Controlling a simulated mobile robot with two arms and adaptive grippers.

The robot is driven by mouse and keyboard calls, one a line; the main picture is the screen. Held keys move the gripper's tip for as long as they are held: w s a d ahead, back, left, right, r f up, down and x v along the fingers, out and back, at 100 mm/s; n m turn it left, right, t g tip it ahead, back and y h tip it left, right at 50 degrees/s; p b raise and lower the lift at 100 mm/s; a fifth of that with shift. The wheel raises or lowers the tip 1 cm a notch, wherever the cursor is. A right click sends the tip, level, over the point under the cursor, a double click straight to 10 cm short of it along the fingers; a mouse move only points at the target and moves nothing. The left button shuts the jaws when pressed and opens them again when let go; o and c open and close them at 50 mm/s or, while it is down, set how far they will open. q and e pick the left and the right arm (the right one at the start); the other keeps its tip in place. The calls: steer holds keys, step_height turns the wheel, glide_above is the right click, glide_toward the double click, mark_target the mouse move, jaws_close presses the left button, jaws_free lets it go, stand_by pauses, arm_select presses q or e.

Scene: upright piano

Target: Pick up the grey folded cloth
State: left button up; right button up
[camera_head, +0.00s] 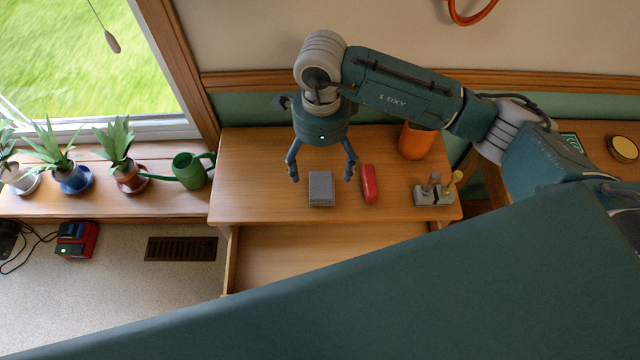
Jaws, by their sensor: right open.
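The grey folded cloth (321,188) is a small speckled block lying on the wooden cabinet top, near its front edge. My right gripper (322,178) points down with its two fingers spread wide and empty. In the picture its fingertips come just above and to either side of the cloth; the exact height over it is hard to tell. My left gripper does not show.
A red object (369,183) lies close right of the cloth. A grey holder (433,192) with upright handles and an orange pot (417,140) stand further right. An open drawer (300,255) juts out below. A green watering can (190,171) and potted plants line the left sill.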

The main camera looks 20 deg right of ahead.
mark_target(322, 185)
steer(key=shift+s+f, duration=0.25)
steer(key=shift+f, duration=1)
steer(key=f, duration=0.1)
steer(key=f+p, duration=0.1)
steer(key=f, duration=0.1)
steer(key=f+p, duration=0.1)
steer(key=shift+s+f, duration=0.2)
steer(key=shift+s, duration=0.1)
steer(key=shift+w+f, duration=0.1)
steer(key=shift+f, duration=0.4)
steer(key=c, duration=1.3)
